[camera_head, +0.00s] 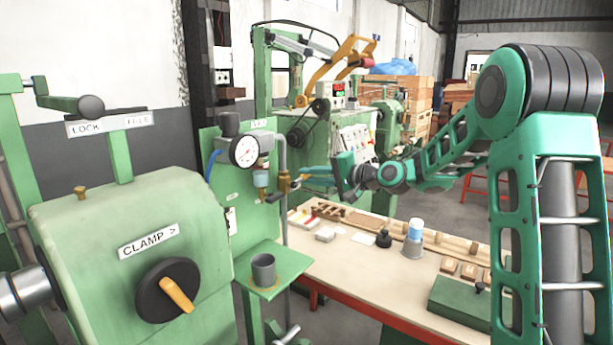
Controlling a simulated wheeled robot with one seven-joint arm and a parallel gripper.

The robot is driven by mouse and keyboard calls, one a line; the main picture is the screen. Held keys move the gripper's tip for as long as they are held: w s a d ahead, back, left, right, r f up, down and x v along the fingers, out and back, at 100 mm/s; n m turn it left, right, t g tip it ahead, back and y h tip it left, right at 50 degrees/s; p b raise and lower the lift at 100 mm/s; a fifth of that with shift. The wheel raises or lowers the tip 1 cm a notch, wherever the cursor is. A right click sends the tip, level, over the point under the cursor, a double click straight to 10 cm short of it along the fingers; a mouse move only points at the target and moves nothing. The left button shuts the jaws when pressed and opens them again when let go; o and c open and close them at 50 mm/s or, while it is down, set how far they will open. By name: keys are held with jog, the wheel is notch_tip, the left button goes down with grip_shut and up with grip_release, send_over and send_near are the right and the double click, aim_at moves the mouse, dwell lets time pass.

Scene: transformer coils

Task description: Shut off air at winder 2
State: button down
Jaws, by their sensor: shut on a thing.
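An air unit is mounted on the green upright panel (208,150), with a round white pressure gauge (244,151) and a small bowl (262,179) below it. A valve with a brass-orange lever (283,188) sits on the grey pipe (284,222) just right of the bowl. My gripper (303,178) reaches in from the right and is shut at the lever's right end. The fingertips are small here, and the exact grip is hard to see. The panel's small label (258,123) is too small to read.
A green machine with a CLAMP knob (168,290) and a LOCK/FREE lever (90,106) fills the left front. A grey cup (263,270) stands on a small green shelf (290,262).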

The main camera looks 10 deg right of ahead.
jog(key=shift+w+d+f+m, duration=0.15)
jog(key=shift+d+f+m, duration=0.2)
jog(key=shift+f+m, duration=0.4)
jog(key=shift+m, duration=0.25)
jog(key=c, duration=1.7)
grip_release()
jog(key=shift+a+r, duration=0.1)
jog(key=v, duration=1)
jog(key=shift+s+d, duration=0.2)
jog(key=shift+d, duration=0.1)
